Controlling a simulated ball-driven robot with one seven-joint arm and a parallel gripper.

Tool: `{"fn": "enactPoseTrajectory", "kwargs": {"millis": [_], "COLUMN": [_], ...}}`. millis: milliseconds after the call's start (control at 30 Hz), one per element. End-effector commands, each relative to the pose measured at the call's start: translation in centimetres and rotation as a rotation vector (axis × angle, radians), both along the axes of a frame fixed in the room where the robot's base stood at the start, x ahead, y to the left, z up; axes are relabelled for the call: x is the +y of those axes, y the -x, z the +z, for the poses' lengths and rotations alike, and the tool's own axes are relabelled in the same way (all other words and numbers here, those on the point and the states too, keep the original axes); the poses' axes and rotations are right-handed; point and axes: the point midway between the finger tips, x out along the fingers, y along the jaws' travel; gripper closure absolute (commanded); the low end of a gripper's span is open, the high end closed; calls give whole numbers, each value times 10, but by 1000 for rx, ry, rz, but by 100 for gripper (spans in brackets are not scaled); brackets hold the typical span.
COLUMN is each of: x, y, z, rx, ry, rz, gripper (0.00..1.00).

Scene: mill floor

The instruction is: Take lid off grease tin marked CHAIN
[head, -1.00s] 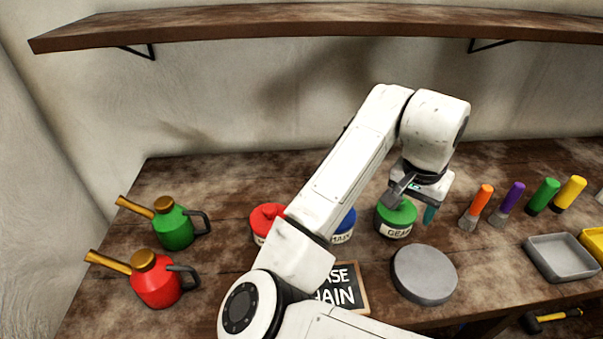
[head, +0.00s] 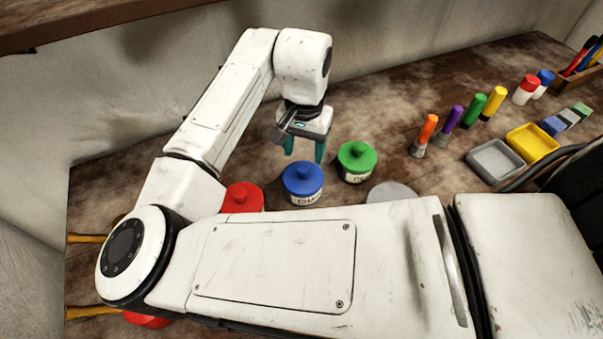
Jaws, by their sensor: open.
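The blue-lidded grease tin (head: 306,199) stands upright on the bench, its blue knobbed lid (head: 302,180) on. Its label is hard to read now; in the earlier view its visible letters look like the end of CHAIN. The green-lidded tin (head: 357,160) stands to its right, marked GEAR in the earlier view. The red-lidded tin (head: 241,196) is to the left, its front hidden by my arm. My gripper (head: 305,150) is open and empty, with teal fingertips pointing down just behind and above the blue lid. I cannot tell the exact height gap.
A grey round disc (head: 391,190) is partly hidden behind my arm. Orange, purple, green and yellow handled tools (head: 453,124) stand to the right, beside a grey tray (head: 494,160) and a yellow tray (head: 532,143). A shelf (head: 80,18) hangs above at the left.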

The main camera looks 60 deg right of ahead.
Motion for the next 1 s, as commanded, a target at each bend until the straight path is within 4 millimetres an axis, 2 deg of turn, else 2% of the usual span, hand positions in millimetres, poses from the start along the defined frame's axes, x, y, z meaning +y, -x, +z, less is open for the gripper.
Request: {"fn": "enactPoseTrajectory", "kwargs": {"millis": [400,667,1000], "x": [6,6,6], "y": [-1,-1,-1], "z": [-48,-51,-51], "rx": [2,0,0], "ry": [-1,0,0], "rz": [1,0,1], "gripper": [40,40,72]}}
